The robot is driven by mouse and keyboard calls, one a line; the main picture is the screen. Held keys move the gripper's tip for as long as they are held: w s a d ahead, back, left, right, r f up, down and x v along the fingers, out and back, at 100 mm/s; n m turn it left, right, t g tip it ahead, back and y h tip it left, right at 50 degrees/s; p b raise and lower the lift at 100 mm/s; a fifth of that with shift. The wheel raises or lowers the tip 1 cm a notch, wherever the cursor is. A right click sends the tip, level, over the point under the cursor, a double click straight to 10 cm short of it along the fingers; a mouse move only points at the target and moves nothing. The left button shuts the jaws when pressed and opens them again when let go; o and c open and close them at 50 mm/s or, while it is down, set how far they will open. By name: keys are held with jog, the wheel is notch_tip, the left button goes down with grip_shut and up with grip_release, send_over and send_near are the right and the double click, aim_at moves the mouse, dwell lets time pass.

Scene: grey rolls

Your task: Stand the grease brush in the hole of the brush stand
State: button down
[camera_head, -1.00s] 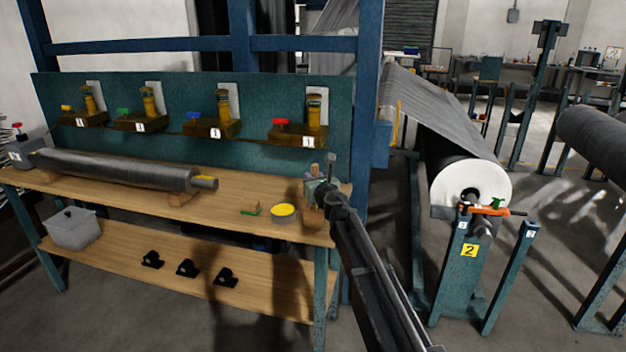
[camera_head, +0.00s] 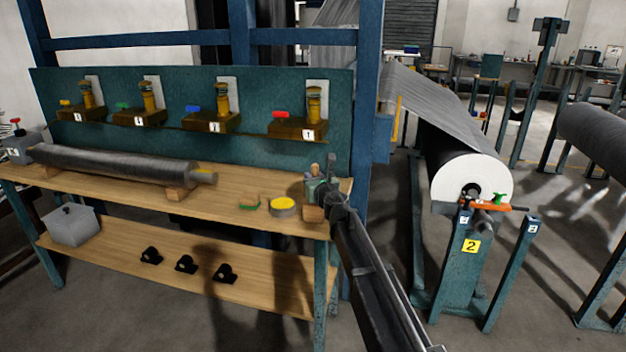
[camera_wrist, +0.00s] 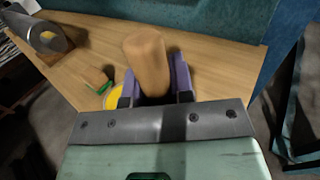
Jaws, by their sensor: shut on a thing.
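My gripper (camera_head: 317,182) is over the right end of the workbench, and it also shows in the wrist view (camera_wrist: 156,82). It is shut on the grease brush. The brush's thick, rounded wooden handle (camera_wrist: 146,58) stands up between the two purple-grey fingers, and its tip (camera_head: 314,169) shows above the gripper in the head view. The brush's lower end is hidden. A wooden block (camera_head: 313,214), which may be the brush stand, is directly below my gripper at the bench's right end. Its hole is hidden, and I cannot tell whether the brush is in it.
A yellow-topped round tin (camera_head: 283,206) and a small wood-and-green block (camera_head: 249,202) are left of my gripper. A grey roller (camera_head: 115,163) lies on wooden supports farther left. A panel with several brass valves (camera_head: 315,105) stands behind the bench (camera_head: 225,215). The bench top between is clear.

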jog(key=shift+f+b, duration=0.6)
jog(key=shift+f, duration=0.15)
jog(key=c, duration=0.9)
grip_release()
jog(key=shift+r, duration=0.1)
jog(key=shift+s, duration=0.1)
jog(key=v, duration=1)
jog(key=shift+s+d, duration=0.25)
